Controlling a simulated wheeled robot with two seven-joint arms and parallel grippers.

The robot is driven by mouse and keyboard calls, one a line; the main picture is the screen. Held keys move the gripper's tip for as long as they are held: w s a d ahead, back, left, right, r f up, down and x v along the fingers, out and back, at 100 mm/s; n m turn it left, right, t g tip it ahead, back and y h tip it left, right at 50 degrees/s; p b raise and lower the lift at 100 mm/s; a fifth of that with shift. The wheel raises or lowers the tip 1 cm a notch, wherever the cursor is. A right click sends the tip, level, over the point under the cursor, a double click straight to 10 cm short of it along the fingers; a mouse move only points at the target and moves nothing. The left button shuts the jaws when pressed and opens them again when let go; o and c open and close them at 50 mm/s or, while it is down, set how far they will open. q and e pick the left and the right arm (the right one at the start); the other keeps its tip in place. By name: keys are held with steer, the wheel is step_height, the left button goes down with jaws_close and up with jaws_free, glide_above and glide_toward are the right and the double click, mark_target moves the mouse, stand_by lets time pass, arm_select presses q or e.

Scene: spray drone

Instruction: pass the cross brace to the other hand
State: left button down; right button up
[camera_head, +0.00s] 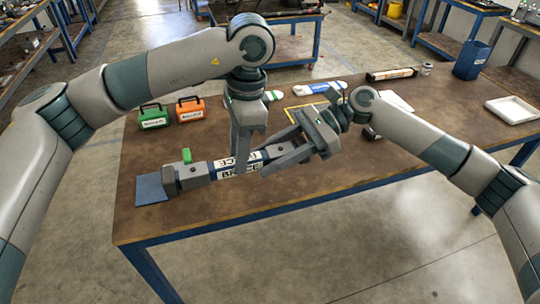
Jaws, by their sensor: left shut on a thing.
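The cross brace (225,166) is a bar with a blue and white lettered label and a grey block at its left end. It is held near the front edge of the table. My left gripper (243,152) points down and is shut on the brace's middle-right part. My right gripper (268,158) comes in from the right with its fingers spread. Its fingertips lie around the brace's right end in the picture; whether they touch it I cannot tell. The far end of the brace is partly hidden by the grippers.
A brown table (330,177) has free room at its front right. A blue pad (152,190) lies by the brace's left end. A green case (154,117) and an orange case (190,110) stand behind. A blue bin (471,60) and white tray (512,110) are at right.

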steer(key=c, duration=0.5)
arm_select(q)
steer(key=c, duration=1.4)
jaws_free()
arm_select(e)
steer(key=shift+o, duration=0.2)
arm_select(q)
steer(key=shift+o, duration=0.2)
steer(key=shift+r, duration=0.15)
step_height(320, 180, up, 12)
steer(key=d, duration=0.1)
steer(key=shift+w+d+f, duration=0.2)
steer(key=shift+w+d, duration=0.05)
steer(key=shift+d, duration=0.15)
